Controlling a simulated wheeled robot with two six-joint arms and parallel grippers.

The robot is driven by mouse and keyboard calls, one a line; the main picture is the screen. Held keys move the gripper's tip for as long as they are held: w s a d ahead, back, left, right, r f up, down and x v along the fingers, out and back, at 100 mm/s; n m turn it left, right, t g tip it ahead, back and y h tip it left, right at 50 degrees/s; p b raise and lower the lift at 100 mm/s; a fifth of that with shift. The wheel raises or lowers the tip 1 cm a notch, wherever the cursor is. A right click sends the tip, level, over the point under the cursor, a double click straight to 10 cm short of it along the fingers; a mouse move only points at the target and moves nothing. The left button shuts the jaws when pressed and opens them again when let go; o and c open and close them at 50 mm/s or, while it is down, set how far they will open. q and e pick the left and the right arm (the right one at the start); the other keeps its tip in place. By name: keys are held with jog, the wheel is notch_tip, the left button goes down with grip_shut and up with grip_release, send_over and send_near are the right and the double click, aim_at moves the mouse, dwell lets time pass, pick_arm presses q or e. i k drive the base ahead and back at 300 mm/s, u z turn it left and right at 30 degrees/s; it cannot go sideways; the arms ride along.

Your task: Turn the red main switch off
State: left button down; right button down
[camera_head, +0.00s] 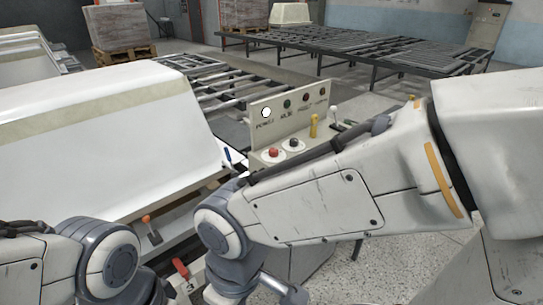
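A control console has an upright panel (287,113) with a lit white lamp (266,112) above lettering that seems to read POWER. On its top, a red knob (273,152) sits on a white round plate beside a black knob (293,144). A red lever handle (180,268) shows lower down, between my two arms, with a small numbered plate under it. I cannot tell which red control is the main switch, or its position. My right arm crosses in front of the console's lower part. My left arm enters at the lower left. Neither gripper's fingers show.
A white tub shell (105,140) fills the left. An orange-tipped lever (150,228) stands by its front edge. A yellow lever (313,126) and a white-topped lever (334,113) stand on the console. Roller conveyors (360,48) and wrapped pallets (120,27) are behind.

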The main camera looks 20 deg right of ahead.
aim_at(273, 153)
jog(key=z, duration=0.45)
jog(key=k, duration=0.55)
jog(key=z, duration=0.65)
jog(key=i, duration=1.05)
jog(key=u, duration=1.05)
jog(key=i, duration=0.5)
jog(key=u, duration=0.55)
